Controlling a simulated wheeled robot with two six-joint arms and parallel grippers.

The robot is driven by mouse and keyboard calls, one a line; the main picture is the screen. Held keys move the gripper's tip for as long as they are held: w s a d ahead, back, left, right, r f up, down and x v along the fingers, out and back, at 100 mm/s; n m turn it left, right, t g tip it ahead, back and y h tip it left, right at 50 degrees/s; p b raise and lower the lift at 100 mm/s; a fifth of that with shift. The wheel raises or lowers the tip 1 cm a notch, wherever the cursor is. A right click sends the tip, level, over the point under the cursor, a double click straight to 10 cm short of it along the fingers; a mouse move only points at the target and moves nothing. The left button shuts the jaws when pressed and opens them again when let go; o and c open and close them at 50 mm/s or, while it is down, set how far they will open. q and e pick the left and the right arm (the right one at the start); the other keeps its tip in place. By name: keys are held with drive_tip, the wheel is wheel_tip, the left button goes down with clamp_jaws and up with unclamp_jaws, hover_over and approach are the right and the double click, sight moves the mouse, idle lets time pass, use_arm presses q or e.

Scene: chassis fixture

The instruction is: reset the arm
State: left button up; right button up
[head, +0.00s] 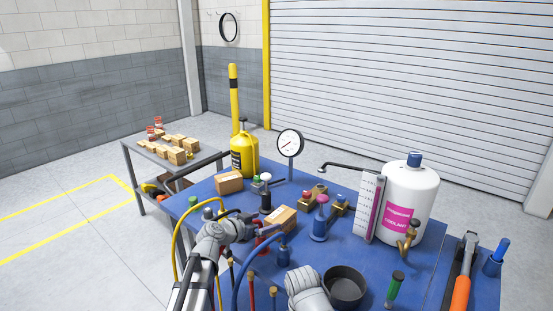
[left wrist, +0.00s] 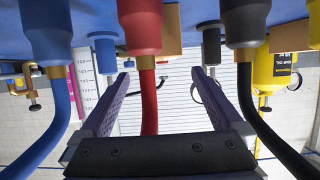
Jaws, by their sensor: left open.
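My left arm (head: 205,262) reaches in from the bottom of the head view over the blue workbench (head: 345,252). Its gripper (head: 262,226) is low among the hoses, close to a small cardboard box (head: 281,219). In the left wrist view, which is upside down, the two purple fingers of the left gripper (left wrist: 161,73) are spread apart. A red hose (left wrist: 149,100) shows between them; I cannot tell whether it touches either finger. My right gripper is not in view.
Blue (left wrist: 62,105) and black (left wrist: 257,100) hoses flank the left gripper. A coolant jug (head: 420,190), pressure gauge (head: 290,145), yellow bottle (head: 243,155) and black bowl (head: 346,286) stand on the crowded bench. A side table (head: 143,160) holds several boxes.

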sight(279, 216)
use_arm(q)
drive_tip(key=b+x, duration=0.3)
drive_tip(key=x, duration=0.7)
drive_tip(key=shift+w, duration=0.1)
drive_tip(key=shift+f+b, duration=0.2)
drive_tip(key=shift+b, duration=0.25)
drive_tip(key=shift+r+p, duration=0.4)
